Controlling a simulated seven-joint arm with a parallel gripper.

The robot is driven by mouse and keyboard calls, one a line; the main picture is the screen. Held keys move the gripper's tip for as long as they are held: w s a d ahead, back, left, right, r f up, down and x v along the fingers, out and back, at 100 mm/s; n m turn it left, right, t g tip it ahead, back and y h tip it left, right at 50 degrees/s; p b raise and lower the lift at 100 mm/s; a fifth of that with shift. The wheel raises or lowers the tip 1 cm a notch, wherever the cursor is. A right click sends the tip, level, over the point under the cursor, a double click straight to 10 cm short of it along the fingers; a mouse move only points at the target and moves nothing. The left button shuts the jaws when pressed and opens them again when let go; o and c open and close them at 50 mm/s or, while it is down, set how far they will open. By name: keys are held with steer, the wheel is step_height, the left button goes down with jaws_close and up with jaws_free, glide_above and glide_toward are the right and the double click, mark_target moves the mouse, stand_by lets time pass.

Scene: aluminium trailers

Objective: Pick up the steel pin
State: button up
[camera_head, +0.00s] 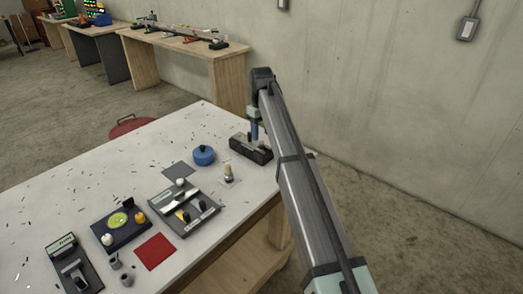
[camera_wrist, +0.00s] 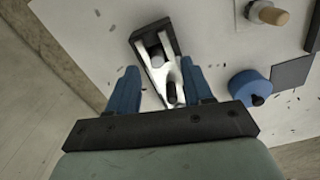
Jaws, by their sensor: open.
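My gripper (camera_wrist: 161,92) is open, with its two blue fingers apart and nothing clearly held between them. In the head view my gripper (camera_head: 254,132) points down over a dark block (camera_head: 243,146) at the table's far right corner. In the wrist view this dark block (camera_wrist: 173,36) carries a shiny metal piece with a small grey rounded part (camera_wrist: 157,57), which may be the steel pin. The near end of the metal piece lies between the fingers in that picture. I cannot tell whether the fingers touch anything. The pin is not clearly distinguishable in the head view.
A blue round container (camera_head: 203,155) and a tan-topped knob (camera_head: 229,173) stand near the block. Dark trays with small parts (camera_head: 184,206), a red square (camera_head: 155,251) and grey cups (camera_head: 115,261) lie nearer. Metal shavings are scattered on the white table (camera_head: 60,205).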

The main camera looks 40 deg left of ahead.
mark_target(261, 142)
steer(key=f, duration=0.5)
steer(key=shift+w+a, duration=0.25)
steer(key=shift+w, duration=0.05)
jaws_close()
